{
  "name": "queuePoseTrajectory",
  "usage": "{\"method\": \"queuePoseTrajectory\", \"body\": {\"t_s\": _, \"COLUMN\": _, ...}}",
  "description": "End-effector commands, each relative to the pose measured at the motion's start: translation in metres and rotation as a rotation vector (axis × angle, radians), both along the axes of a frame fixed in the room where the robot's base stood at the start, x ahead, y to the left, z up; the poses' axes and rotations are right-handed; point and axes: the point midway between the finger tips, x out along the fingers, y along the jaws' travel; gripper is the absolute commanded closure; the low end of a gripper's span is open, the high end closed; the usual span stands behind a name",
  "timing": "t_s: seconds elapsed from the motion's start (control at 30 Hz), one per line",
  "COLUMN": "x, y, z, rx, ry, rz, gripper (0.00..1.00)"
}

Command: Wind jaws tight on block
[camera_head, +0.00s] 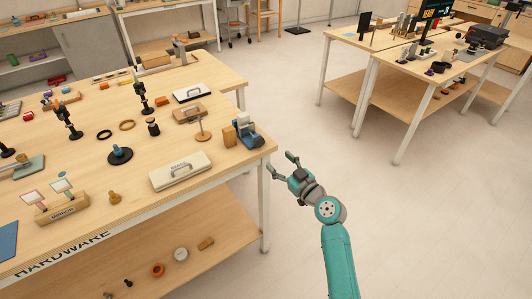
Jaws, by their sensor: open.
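A small blue vise (250,141) stands at the near right corner of the wooden table. A tan wooden block (229,136) is at its left side, and another tan piece shows at its top. I cannot tell at this size whether the vise jaws touch the block. My gripper (280,163) is open and empty, just off the table's right edge, to the right of and nearer than the vise. It is apart from the vise. The vise's handle is too small to make out.
A white case (181,171) lies left of the vise, and a small round wooden stand (202,136) is beside it. The table (130,199) holds many props. A second table (385,54) stands at the back right. The floor (440,210) to the right is clear.

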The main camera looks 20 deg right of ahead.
Motion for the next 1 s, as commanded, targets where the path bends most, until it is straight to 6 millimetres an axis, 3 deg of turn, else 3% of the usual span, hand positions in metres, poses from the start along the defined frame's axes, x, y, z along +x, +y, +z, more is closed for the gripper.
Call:
{"method": "queuePoseTrajectory", "body": {"t_s": 0.6, "x": 0.086, "y": 0.029, "z": 0.001, "rx": 0.0, "ry": -0.001, "rz": 0.002, "gripper": 0.33}}
{"method": "queuePoseTrajectory", "body": {"t_s": 1.0, "x": 0.101, "y": 0.033, "z": 0.0, "rx": 0.001, "ry": 0.0, "rz": 0.001, "gripper": 0.33}}
